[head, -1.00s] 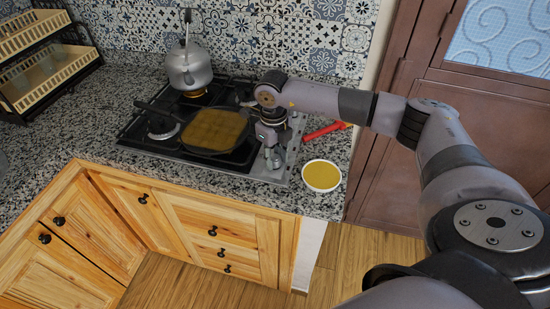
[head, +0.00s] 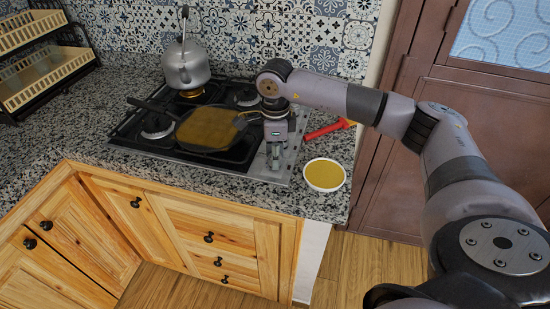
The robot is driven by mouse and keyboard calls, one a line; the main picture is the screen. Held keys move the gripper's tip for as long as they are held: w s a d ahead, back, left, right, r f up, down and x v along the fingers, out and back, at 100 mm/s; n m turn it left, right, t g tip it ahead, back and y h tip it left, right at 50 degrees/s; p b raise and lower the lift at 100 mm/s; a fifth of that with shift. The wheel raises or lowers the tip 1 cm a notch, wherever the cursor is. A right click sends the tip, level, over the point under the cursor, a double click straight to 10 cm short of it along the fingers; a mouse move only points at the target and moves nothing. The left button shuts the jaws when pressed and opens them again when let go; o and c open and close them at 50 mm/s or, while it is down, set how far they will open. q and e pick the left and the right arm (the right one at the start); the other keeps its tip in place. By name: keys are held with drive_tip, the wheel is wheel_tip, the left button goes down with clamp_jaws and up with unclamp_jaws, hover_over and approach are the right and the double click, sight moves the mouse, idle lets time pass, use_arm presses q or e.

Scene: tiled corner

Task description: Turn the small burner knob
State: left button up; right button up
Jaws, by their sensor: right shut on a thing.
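The gas stove (head: 160,150) is set into the speckled counter. My right gripper (head: 276,158) points down at the metal strip on the stove's right side, where the knobs sit. It is shut on a knob there, which its fingers and wrist mostly hide. I cannot make out the knob's angle. My left gripper is not in view.
A square pan (head: 207,128) of yellow-brown food sits on the stove left of my right gripper. A kettle (head: 187,65) stands on a glowing back burner. A white bowl (head: 324,175) and a red-handled tool (head: 328,129) lie close on the right. A rack (head: 45,65) stands at left.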

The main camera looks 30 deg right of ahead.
drive_tip(key=shift+n, duration=0.5)
drive_tip(key=o, duration=1.2)
drive_tip(key=shift+c, duration=0.2)
wheel_tip(320, 180, up, 12)
drive_tip(key=shift+s, duration=0.15)
